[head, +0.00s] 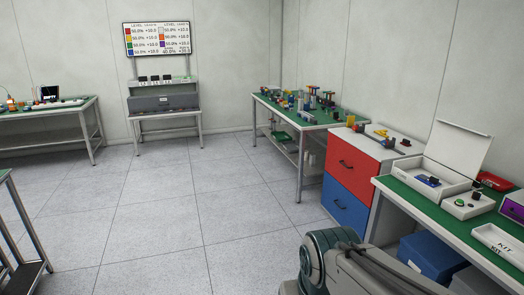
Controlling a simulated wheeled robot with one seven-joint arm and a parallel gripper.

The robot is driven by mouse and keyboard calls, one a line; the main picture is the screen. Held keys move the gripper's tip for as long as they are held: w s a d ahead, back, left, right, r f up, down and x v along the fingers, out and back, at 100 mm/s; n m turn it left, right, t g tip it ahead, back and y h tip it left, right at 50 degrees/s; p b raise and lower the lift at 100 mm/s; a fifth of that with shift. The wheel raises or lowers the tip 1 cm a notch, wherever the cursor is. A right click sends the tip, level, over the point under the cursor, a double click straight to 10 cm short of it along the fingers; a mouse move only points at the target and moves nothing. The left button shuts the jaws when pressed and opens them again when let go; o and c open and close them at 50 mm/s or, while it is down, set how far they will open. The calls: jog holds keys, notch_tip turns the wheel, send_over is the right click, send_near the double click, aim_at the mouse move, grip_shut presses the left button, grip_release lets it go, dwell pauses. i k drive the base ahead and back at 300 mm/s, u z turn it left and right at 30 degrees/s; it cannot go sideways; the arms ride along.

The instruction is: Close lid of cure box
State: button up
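A white box (412,178), which looks like the cure box, stands on the green-topped bench at the right. Its lid (458,146) is open and stands up at the back, tilted slightly backward. A small blue and black item (429,180) lies inside the box. My arm shows at the bottom, right of centre, in front of the bench. My gripper is not in view, so its opening and anything in it cannot be seen.
Beside the box are a white button unit (467,208) with a green button, a red item (494,180), a purple-fronted device (511,208) and a white KIT tray (499,240). A red-and-blue drawer cabinet (350,184) adjoins the bench. The floor (170,220) to the left is clear.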

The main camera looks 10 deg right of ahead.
aim_at(464, 150)
jog(key=z, duration=0.25)
jog(key=i, duration=1.65)
jog(key=z, duration=1.35)
jog(key=i, duration=1.4)
jog(key=z, duration=0.9)
